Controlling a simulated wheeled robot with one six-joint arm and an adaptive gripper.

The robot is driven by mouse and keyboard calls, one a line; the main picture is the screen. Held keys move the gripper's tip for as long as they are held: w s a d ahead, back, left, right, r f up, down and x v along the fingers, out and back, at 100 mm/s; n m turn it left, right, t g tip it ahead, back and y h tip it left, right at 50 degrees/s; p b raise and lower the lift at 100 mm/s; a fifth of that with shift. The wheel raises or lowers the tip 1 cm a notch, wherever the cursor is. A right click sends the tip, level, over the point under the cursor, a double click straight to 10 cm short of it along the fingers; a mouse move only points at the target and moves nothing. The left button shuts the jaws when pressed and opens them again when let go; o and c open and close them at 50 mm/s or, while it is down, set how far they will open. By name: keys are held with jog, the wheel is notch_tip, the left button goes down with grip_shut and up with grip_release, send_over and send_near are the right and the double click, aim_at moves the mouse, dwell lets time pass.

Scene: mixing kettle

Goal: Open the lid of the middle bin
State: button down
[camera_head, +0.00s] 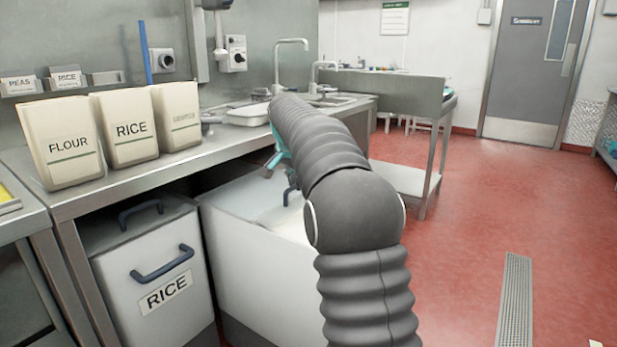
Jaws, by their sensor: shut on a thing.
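The white middle bin (255,270) stands under the steel counter, to the right of the left bin. Its grey top (238,195) shows in part, with a paler white area (285,216) beside it; I cannot tell clearly how far the lid is raised. A dark blue lid handle (290,196) shows just left of my arm. My teal gripper (283,170) is at this handle and shut on it. My dark ribbed arm hides the fingertips and the right part of the bin.
The left bin (190,315), labelled RICE, stands closed beside it, with dark blue handles. The counter edge (225,150) runs just above the bins. Flour (65,165) and rice (130,150) containers stand on it. Red floor at right is open, with a drain grate (515,300).

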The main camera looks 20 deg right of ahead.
jog(key=shift+w+a, duration=0.2)
jog(key=shift+a, duration=0.05)
jog(key=shift+d, duration=0.1)
jog(key=c, duration=1.3)
grip_release()
jog(key=shift+s, duration=0.1)
jog(key=shift+o, duration=0.6)
jog(key=shift+d, duration=0.1)
jog(key=v, duration=1.2)
